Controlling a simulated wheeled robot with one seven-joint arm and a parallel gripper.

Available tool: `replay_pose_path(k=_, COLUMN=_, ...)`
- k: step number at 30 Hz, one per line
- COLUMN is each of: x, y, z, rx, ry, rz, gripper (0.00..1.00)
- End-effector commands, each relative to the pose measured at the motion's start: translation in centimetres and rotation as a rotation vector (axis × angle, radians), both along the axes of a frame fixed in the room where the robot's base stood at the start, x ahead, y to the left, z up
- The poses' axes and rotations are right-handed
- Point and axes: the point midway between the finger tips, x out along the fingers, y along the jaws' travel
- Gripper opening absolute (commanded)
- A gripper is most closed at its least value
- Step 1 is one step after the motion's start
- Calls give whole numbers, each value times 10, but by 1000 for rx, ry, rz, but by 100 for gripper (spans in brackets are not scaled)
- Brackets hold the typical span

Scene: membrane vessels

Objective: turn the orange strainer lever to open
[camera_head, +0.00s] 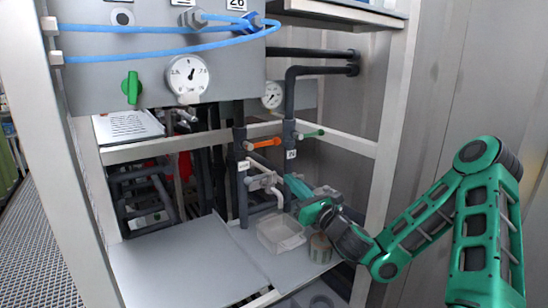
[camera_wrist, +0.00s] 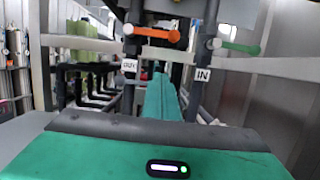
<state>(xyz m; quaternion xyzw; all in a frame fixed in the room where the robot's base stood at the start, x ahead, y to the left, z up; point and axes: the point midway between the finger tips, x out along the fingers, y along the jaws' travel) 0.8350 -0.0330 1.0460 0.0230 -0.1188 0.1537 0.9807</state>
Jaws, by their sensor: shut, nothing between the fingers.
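The orange lever (camera_head: 264,143) sits on the left dark vertical pipe inside the rack, pointing roughly sideways. It also shows in the wrist view (camera_wrist: 157,33), above the OUT label (camera_wrist: 129,65). A green lever (camera_head: 312,133) is on the right pipe, above the IN label (camera_head: 291,154); it shows in the wrist view (camera_wrist: 236,46) too. My gripper (camera_head: 290,183) is below the levers, near the pipes, apart from the orange lever. In the wrist view its green fingers (camera_wrist: 160,95) are together and empty, pointing between the two pipes.
A clear container (camera_head: 281,236) stands on the grey shelf (camera_head: 185,265) below my gripper. A white rail (camera_head: 345,144) runs beside the levers. A panel with a gauge (camera_head: 187,78), a green knob (camera_head: 132,88) and blue tubes is above left. A rack post (camera_head: 391,130) stands at right.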

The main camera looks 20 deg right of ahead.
Motion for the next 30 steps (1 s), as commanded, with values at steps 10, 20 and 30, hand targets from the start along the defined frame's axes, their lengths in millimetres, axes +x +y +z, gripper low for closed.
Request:
replay_pose_path(k=10, x=33, y=14, z=9, rx=-12, ry=-4, rz=5, gripper=0)
replay_pose_path(k=20, x=75, y=28, z=22, rx=-12, ry=-8, rz=5, gripper=0)
replay_pose_path(k=30, x=86, y=30, z=50, rx=-11, ry=-8, rz=1, gripper=0)
